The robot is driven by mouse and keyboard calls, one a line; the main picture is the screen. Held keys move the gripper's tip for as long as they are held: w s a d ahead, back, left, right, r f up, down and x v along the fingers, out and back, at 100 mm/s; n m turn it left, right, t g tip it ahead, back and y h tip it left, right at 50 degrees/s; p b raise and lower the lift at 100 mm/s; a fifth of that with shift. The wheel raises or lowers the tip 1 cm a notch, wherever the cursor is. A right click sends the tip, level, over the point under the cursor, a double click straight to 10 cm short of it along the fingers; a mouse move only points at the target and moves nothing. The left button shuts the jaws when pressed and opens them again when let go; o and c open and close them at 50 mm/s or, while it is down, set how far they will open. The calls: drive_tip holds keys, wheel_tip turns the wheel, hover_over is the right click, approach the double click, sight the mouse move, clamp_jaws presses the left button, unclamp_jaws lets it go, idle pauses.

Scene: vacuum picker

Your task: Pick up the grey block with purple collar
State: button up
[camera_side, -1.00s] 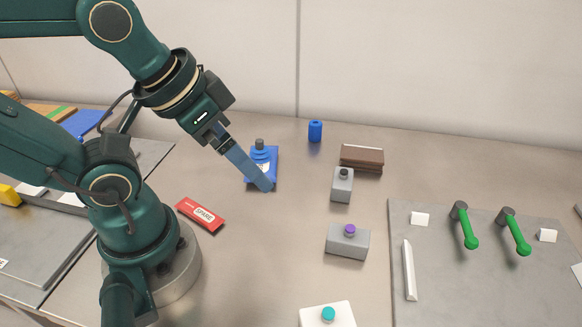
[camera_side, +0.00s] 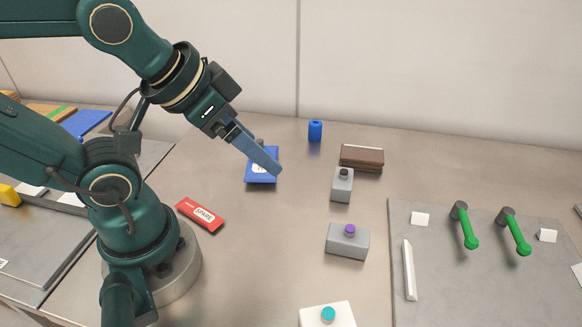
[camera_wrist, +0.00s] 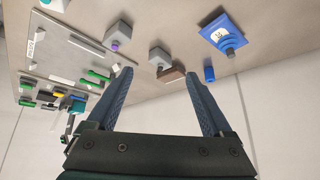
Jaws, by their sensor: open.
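The grey block with purple collar (camera_side: 348,242) sits on the table right of centre in the side view, its purple collar on top. It also shows in the wrist view (camera_wrist: 119,34), at the upper left and beyond the fingertips. My gripper (camera_side: 275,168) is in the air over the table, up and to the left of the block and apart from it. In the wrist view my gripper's two fingers (camera_wrist: 160,78) stand wide apart with nothing between them that they touch.
A grey block with black collar (camera_side: 342,187) and a brown block (camera_side: 362,158) stand behind. A blue cylinder (camera_side: 315,131), red SPARE box (camera_side: 200,215) and white teal-topped block (camera_side: 327,315) surround open table. A grey board (camera_side: 450,280) holds green-handled parts.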

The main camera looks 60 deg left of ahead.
drive_tip(key=w+a+r+m+t+y, duration=0.1)
drive_tip(key=w+a+r+m+t, duration=0.2)
drive_tip(key=w, duration=0.6)
drive_tip(key=m+h, duration=0.9)
drive_tip(key=h, duration=0.2)
hover_over(344, 230)
drive_tip(key=a, duration=0.2)
drive_tip(key=f, duration=1.2)
drive_tip(key=shift+s+f, duration=0.35)
drive_tip(key=shift+s, duration=0.05)
drive_tip(key=s+f+n, duration=0.1)
drive_tip(key=f, duration=0.1)
drive_tip(key=s+f+n, duration=0.1)
drive_tip(key=shift+s+a+f+n+g, duration=0.1)
drive_tip(key=shift+f+n+g, duration=0.2)
drive_tip(key=shift+f+g, duration=0.1)
drive_tip(key=shift+x, duration=2.55)
drive_tip(key=shift+c, duration=0.3)
clamp_jaws()
